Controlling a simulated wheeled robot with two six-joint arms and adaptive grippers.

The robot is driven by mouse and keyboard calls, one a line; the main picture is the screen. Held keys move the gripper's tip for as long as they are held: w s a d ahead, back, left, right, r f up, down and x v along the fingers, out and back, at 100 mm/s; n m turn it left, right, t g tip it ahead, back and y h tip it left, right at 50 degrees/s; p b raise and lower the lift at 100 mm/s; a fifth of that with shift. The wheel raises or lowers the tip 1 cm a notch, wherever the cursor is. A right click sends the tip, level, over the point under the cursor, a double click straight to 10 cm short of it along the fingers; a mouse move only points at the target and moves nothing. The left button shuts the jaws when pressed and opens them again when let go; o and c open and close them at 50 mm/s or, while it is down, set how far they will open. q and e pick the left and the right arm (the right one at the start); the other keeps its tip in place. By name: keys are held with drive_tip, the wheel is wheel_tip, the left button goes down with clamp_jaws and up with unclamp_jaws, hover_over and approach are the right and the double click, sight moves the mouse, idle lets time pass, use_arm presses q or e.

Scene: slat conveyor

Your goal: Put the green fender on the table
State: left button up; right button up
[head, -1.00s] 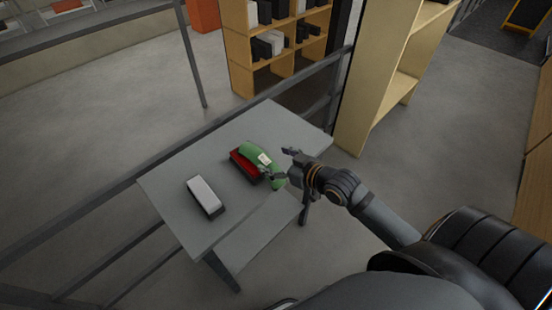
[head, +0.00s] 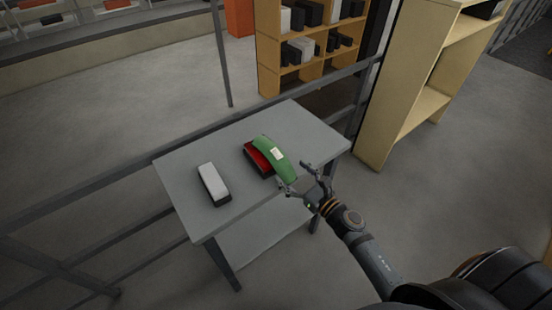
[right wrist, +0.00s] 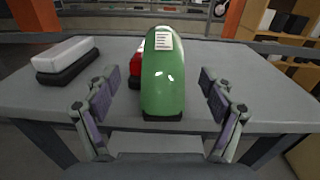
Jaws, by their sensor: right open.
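The green fender (head: 275,157) is a curved piece with a white label. It lies on the grey table (head: 180,178), tilted against or over a red-and-black item (head: 257,160), with its near end at the table's front edge. My right gripper (head: 296,177) is open just off that near end. In the right wrist view, the fender (right wrist: 164,80) stands between the two spread fingers (right wrist: 160,105), with a clear gap on each side. The contact between the fender and the red item is partly hidden. My left gripper is not in view.
A white-and-black block (head: 213,184) lies on the table left of the fender. A grey railing (head: 110,182) runs along the table's back. Wooden shelves (head: 410,85) stand behind to the right. The table's left and back parts have free room.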

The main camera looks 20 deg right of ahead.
sight(275, 155)
drive_tip(key=p+x, duration=0.1)
drive_tip(key=x, duration=0.3)
drive_tip(key=shift+w+a, duration=0.1)
drive_tip(key=x, duration=0.1)
drive_tip(key=p+x, duration=0.1)
drive_tip(key=x, duration=0.3)
drive_tip(key=shift+w+d+f+p, duration=0.15)
drive_tip(key=shift+w+d+p, duration=0.1)
drive_tip(key=shift+p, duration=0.05)
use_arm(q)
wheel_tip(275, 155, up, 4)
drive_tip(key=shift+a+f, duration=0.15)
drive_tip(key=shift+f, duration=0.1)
use_arm(e)
drive_tip(key=shift+s, duration=0.1)
drive_tip(key=shift+c, duration=0.3)
drive_tip(key=c, duration=1.4)
drive_tip(key=shift+c, duration=1.1)
